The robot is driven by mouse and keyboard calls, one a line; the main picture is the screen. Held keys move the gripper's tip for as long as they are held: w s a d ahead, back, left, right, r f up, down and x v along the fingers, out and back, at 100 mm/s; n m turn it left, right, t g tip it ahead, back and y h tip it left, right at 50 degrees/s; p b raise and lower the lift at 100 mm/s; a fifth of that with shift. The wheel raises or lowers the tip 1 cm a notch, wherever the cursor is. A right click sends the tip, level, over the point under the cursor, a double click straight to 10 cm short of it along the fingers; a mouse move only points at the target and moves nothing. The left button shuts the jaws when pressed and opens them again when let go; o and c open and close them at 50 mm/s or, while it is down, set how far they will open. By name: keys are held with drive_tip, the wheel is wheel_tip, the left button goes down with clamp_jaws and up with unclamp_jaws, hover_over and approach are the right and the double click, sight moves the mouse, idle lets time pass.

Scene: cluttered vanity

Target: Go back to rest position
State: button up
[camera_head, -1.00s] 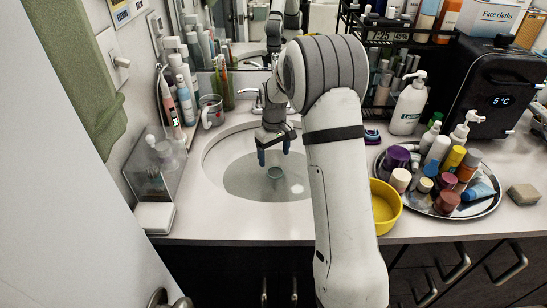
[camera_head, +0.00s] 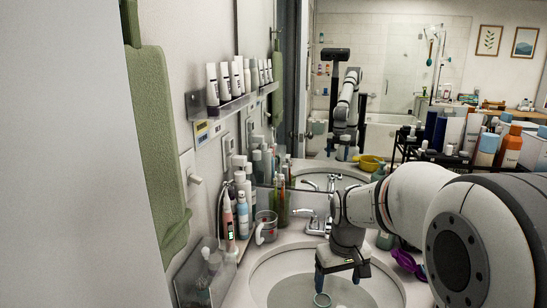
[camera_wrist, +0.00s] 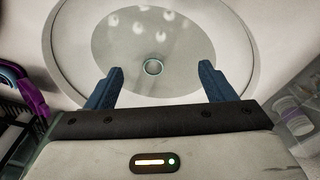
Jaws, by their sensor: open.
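My gripper (camera_head: 342,274) hangs over the round white sink (camera_head: 262,274) in the head view, pointing down, with its blue fingers apart. In the wrist view my gripper (camera_wrist: 161,68) has its two blue fingers spread wide with nothing between them. The sink basin (camera_wrist: 105,45) and its drain (camera_wrist: 153,67) show beyond the fingertips. My arm fills the lower right of the head view and hides much of the counter there.
A faucet (camera_head: 316,222) stands just behind my gripper. A cup (camera_head: 265,227) and bottles (camera_head: 243,205) line the left wall. A clear box (camera_head: 205,270) sits at lower left. A purple item (camera_head: 405,262) is right of the sink. A green towel (camera_head: 160,145) hangs left.

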drive_tip(key=s+r+m+t+p, duration=0.1)
drive_tip(key=s+r, duration=0.4)
drive_tip(key=s, duration=1.3)
drive_tip(key=shift+m+p, duration=0.65)
drive_tip(key=shift+m, duration=0.15)
